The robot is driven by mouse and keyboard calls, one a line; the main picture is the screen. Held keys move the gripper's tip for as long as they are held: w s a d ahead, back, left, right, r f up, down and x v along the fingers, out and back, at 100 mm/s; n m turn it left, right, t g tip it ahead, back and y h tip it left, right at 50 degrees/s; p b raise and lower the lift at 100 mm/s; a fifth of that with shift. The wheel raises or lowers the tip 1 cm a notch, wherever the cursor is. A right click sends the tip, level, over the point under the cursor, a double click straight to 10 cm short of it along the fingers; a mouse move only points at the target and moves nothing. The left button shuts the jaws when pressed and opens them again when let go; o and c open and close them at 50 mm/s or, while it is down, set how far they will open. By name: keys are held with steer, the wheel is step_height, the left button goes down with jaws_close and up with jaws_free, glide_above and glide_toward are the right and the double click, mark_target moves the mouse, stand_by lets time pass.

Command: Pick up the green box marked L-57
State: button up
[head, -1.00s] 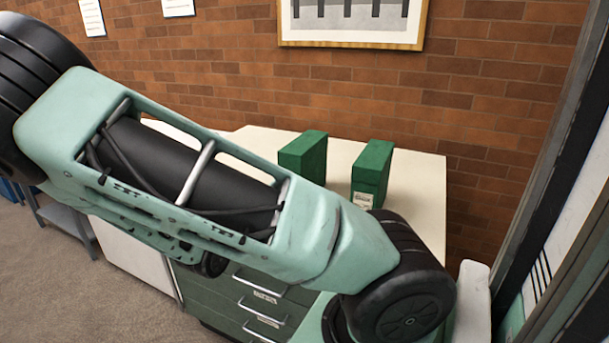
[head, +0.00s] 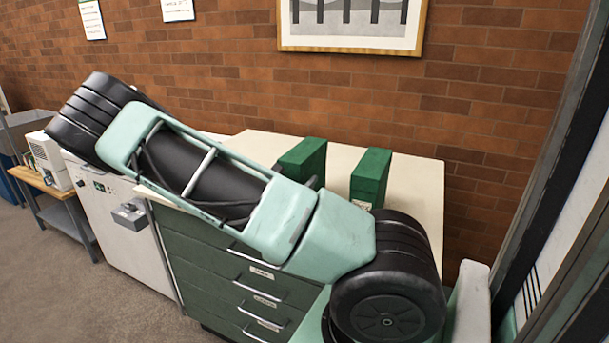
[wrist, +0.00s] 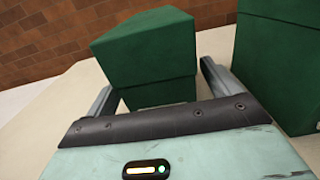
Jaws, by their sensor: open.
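Two green boxes stand upright on the cream cabinet top (head: 418,195). The left green box (head: 305,158) and the right green box (head: 371,175) show in the head view, partly behind my arm. In the wrist view, my gripper (wrist: 160,85) is open, with its fingers apart at either side of the lower part of one green box (wrist: 145,55). I cannot tell whether they touch it. Another green box (wrist: 283,60) stands close to the right finger. No L-57 marking is readable on any box. My gripper is hidden in the head view.
The green drawer cabinet (head: 215,262) has several handles on its front. A brick wall (head: 200,60) with a framed picture (head: 350,25) rises behind it. A dark upright frame (head: 550,170) stands at the right. The cabinet top's right end is clear.

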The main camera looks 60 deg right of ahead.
steer(key=shift+w+d, duration=0.1)
steer(key=shift+d, duration=1.05)
steer(key=shift+r, duration=0.1)
steer(key=c, duration=1.5)
